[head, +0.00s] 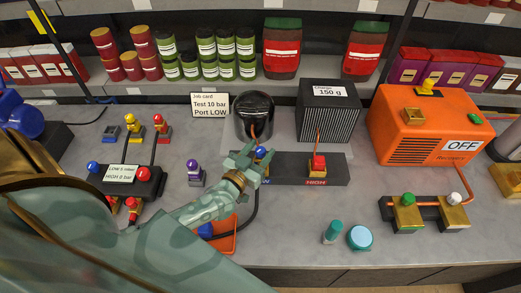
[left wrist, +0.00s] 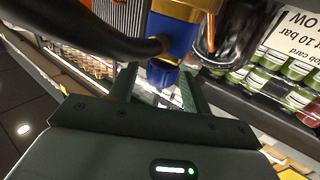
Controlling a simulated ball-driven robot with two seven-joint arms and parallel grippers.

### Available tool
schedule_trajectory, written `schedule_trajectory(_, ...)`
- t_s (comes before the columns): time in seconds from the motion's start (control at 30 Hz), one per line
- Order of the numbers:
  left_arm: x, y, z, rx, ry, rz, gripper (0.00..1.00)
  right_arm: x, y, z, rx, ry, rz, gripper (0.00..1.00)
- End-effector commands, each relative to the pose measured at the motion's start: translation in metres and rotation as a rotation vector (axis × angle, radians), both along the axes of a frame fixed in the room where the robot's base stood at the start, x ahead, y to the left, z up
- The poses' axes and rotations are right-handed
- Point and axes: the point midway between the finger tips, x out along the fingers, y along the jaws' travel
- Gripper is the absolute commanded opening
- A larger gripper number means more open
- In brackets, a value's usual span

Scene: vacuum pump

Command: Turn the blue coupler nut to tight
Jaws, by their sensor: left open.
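The blue coupler nut (left wrist: 163,72) sits under a brass body in the left wrist view, with a black hose running to its side. In the head view its blue top (head: 261,152) shows at the LOW port, partly hidden by my gripper. My left gripper (head: 246,158) is open at the coupler. In the left wrist view its two fingers (left wrist: 158,88) stand to either side of the nut's lower end; I cannot tell whether they touch it. My right gripper is not in view.
A red-topped coupler (head: 318,163) stands at the HIGH port. A manifold (head: 138,182) with valves is at left, an orange recovery machine (head: 425,130) at right. An orange tray (head: 225,242) lies under my arm. A job card (head: 209,105) reads "Test 10 bar Port LOW".

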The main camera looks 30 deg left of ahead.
Motion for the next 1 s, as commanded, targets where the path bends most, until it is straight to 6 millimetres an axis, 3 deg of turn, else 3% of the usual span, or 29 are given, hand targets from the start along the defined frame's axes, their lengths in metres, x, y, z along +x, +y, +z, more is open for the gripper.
schedule_trajectory(0.37,0.007,0.0,0.0,0.0,0.0,-0.001,0.49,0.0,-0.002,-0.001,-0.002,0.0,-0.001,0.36)
schedule_trajectory(0.5,0.007,0.0,0.0,0.0,0.0,-0.001,0.1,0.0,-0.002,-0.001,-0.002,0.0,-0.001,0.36)
schedule_trajectory(0.53,0.007,0.0,0.0,0.0,0.0,-0.001,0.04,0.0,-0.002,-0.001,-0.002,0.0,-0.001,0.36)
schedule_trajectory(1.0,0.007,0.001,-0.002,0.006,-0.001,-0.097,0.04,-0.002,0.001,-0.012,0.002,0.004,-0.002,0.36)
